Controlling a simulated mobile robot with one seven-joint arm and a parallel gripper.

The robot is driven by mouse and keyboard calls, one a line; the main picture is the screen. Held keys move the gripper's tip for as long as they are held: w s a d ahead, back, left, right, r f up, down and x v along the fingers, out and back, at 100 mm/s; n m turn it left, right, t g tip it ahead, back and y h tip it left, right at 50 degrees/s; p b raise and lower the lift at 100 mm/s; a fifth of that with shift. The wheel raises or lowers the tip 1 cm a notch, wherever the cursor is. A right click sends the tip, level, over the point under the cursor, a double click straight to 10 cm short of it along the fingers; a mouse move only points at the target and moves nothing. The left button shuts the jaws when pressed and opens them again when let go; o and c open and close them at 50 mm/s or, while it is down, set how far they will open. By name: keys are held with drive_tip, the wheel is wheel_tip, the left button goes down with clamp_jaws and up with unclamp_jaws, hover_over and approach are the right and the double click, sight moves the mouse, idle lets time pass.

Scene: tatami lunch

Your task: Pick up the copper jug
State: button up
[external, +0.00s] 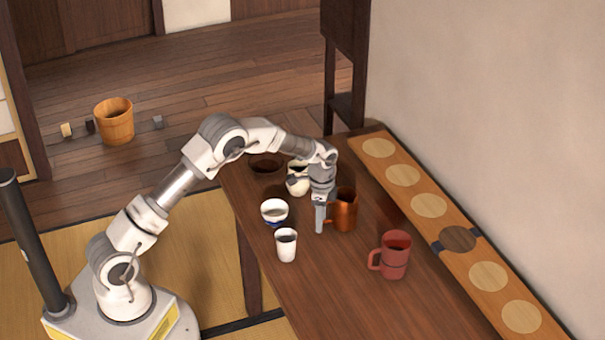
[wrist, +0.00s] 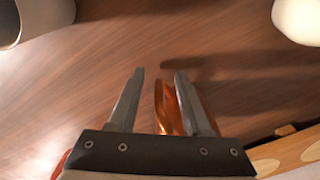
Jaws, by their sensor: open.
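The copper jug (external: 346,212) stands upright on the wooden table, just right of my gripper (external: 319,228) in the external view. My gripper points down beside the jug, on its handle side, with the fingertips low near the table. In the wrist view my gripper (wrist: 159,73) is open, its two fingers apart. A strip of the copper jug (wrist: 162,100) shows between the fingers, close to the right finger, which hides part of it. I cannot tell whether the finger touches it.
On the table (external: 345,290) are a red mug (external: 393,258), a white cup (external: 286,246), a blue-and-white bowl (external: 274,212), a white jug (external: 298,181) and a dark bowl (external: 266,165). A long board with round mats (external: 429,205) lies along the wall. The table's near part is clear.

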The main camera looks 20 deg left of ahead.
drive_tip(key=shift+f, duration=0.35)
clamp_jaws()
idle(1.2)
